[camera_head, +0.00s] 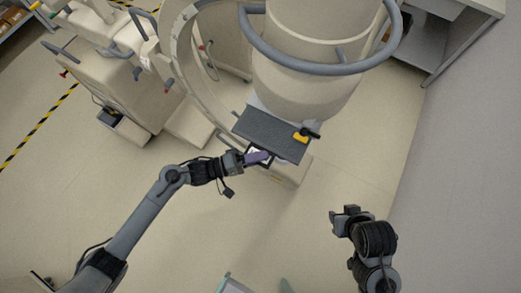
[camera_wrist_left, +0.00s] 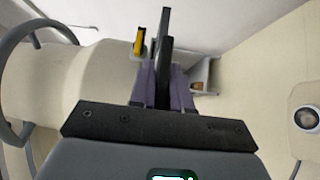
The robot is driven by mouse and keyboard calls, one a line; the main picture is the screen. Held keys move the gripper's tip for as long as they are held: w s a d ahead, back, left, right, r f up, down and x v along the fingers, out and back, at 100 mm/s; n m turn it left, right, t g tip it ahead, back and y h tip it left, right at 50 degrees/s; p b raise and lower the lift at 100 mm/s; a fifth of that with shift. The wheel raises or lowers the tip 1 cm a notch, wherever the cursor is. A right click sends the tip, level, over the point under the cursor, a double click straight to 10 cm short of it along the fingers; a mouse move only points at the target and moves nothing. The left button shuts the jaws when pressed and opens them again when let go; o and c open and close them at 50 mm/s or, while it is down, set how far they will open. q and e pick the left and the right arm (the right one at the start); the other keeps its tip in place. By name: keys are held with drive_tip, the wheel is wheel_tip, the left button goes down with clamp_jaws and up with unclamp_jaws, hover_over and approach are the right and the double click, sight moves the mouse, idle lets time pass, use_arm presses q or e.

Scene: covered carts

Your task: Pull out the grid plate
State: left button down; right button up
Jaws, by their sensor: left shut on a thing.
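A dark grey flat plate (camera_head: 272,132), which I take for the grid plate, sits under the big cream-coloured machine head. A black frame or handle shows at its near edge. My left gripper (camera_head: 257,158), with purple fingers, is at that near edge and shut on the black part. In the left wrist view the purple fingers (camera_wrist_left: 163,85) close on a thin black piece (camera_wrist_left: 165,42) seen edge-on. How far the plate sits in its holder is hidden. My right gripper (camera_head: 346,213) is away to the lower right, over the floor, touching nothing that I can see.
A yellow and black knob (camera_head: 305,134) sits at the plate's right side. The cream machine head (camera_head: 305,65) has a grey ring rail (camera_head: 300,67) above. A covered cart (camera_head: 115,85) stands at the left. The floor in front is clear.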

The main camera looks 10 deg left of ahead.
use_arm(q)
drive_tip(key=shift+s+a+p, duration=0.25)
drive_tip(key=shift+s+p, duration=0.2)
drive_tip(key=shift+s, duration=0.2)
drive_tip(key=shift+s+a+p, duration=0.3)
drive_tip(key=shift+s+p, duration=0.15)
drive_tip(key=shift+s, duration=0.25)
drive_tip(key=shift+s+a+p, duration=0.25)
drive_tip(key=shift+s+p, duration=0.2)
drive_tip(key=shift+s, duration=0.2)
drive_tip(key=shift+s+a, duration=0.15)
drive_tip(key=shift+s, duration=0.15)
drive_tip(key=s+a+p, duration=0.2)
drive_tip(key=s+p, duration=0.1)
drive_tip(key=s, duration=0.3)
drive_tip(key=shift+a, duration=0.25)
idle(0.8)
drive_tip(key=shift+s+a, duration=0.25)
drive_tip(key=shift+s, duration=0.35)
drive_tip(key=shift+s+a, duration=0.25)
drive_tip(key=shift+s, duration=0.3)
drive_tip(key=shift+s, duration=0.1)
